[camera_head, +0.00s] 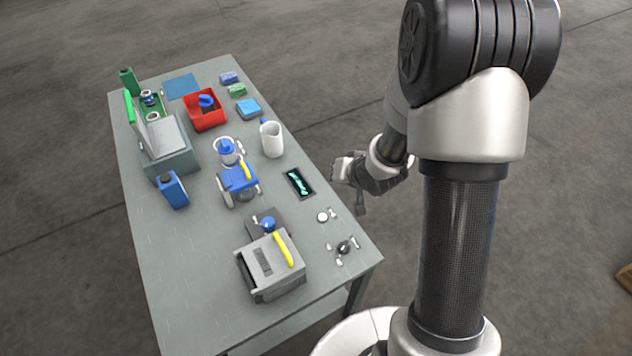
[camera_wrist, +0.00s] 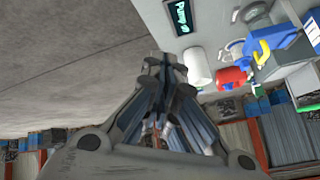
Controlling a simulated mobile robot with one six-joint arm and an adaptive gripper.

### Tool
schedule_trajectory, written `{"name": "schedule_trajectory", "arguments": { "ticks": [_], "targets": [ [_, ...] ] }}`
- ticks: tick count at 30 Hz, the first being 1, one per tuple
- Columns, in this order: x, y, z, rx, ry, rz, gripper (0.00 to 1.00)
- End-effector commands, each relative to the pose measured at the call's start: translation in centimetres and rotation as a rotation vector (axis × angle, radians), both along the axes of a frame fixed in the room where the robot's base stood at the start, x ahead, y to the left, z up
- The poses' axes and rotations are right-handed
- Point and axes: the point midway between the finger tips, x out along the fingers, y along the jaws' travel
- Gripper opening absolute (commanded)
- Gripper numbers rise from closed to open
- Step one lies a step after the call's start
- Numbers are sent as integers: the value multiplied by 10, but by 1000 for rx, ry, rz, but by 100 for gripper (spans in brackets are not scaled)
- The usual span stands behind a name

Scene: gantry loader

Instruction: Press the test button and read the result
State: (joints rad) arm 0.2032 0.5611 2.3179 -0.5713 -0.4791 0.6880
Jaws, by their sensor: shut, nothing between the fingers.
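My gripper (camera_head: 360,205) is shut and empty, off the table's right edge in the head view. Its closed fingers (camera_wrist: 165,85) fill the middle of the wrist view. A black display panel (camera_head: 299,182) with bright cyan writing lies near the table's right edge. In the wrist view the panel (camera_wrist: 179,15) is cut off at the top; its writing looks like "Pump" and the rest is unclear. A grey box-shaped machine (camera_head: 272,268) with a yellow handle and a blue-topped part stands at the near end. I cannot tell which part is the test button.
A blue fixture (camera_head: 238,185) with a yellow handle, a white jug (camera_head: 272,140), a red bin (camera_head: 205,109), a grey machine (camera_head: 170,148) and a blue bottle (camera_head: 173,190) stand on the table (camera_head: 190,270). Small loose parts (camera_head: 344,247) lie near the right corner.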

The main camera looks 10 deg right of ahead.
Motion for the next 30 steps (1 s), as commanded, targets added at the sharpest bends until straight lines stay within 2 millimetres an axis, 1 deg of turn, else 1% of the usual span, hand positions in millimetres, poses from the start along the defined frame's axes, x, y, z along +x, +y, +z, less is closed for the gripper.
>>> {"name": "schedule_trajectory", "arguments": {
  "ticks": [1,3,6,9,13,25,30],
  "targets": [
    [-1,4,-14,42,5,-1,0],
    [0,11,-28,95,-2,-1,0],
    [-1,19,-42,159,-10,-2,0],
    [-2,25,-52,204,-14,-3,0],
    [-3,29,-57,231,-19,-4,0],
    [-3,29,-58,232,-19,-3,0],
    [-3,29,-68,231,-19,-4,0]
  ]
}}
